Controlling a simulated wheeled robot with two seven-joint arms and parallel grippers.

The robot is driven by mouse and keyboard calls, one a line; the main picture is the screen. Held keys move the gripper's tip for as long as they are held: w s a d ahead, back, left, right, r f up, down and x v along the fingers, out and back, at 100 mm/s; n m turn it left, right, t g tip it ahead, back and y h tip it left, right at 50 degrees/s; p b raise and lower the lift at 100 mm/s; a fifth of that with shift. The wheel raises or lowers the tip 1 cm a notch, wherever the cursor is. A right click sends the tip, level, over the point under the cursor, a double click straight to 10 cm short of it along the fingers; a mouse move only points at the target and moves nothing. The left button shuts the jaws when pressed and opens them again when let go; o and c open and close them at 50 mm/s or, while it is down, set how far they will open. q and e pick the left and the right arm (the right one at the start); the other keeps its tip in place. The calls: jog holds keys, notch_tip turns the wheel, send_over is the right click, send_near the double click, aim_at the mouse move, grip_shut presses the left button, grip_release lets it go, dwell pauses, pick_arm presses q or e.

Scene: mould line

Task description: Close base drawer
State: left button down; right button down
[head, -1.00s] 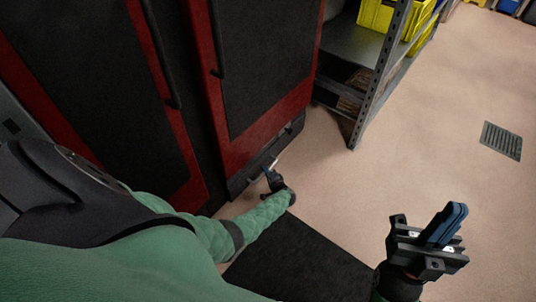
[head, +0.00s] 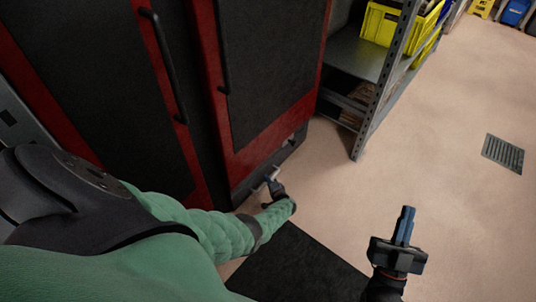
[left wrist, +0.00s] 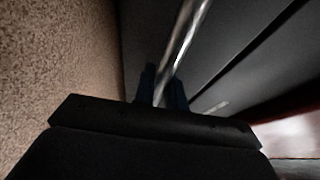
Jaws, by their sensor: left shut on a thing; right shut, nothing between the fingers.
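The base drawer (head: 246,187) is the dark low front at the foot of a red and black cabinet (head: 270,85). My left gripper (head: 271,175) is low at the drawer front, at the end of my green-sleeved arm. In the left wrist view my left gripper (left wrist: 161,88) has its blue fingers shut on a shiny metal bar handle (left wrist: 186,35), with the dark drawer face (left wrist: 235,45) beside it. How far the drawer stands out is hard to tell. My right gripper (head: 404,228) is shut and empty, held over the floor at the right.
A grey metal shelf rack (head: 352,62) with a yellow crate (head: 388,25) stands right of the cabinet. A black mat (head: 290,268) lies below my left arm. The pale floor (head: 440,130) is open to the right, with a drain grate (head: 503,153).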

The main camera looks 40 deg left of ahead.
pick_arm(q)
jog(key=c, duration=1.5)
grip_release()
jog(key=shift+a+r, duration=0.15)
jog(key=shift+a, duration=0.3)
jog(key=shift+o, duration=0.2)
jog(key=shift+d, duration=0.2)
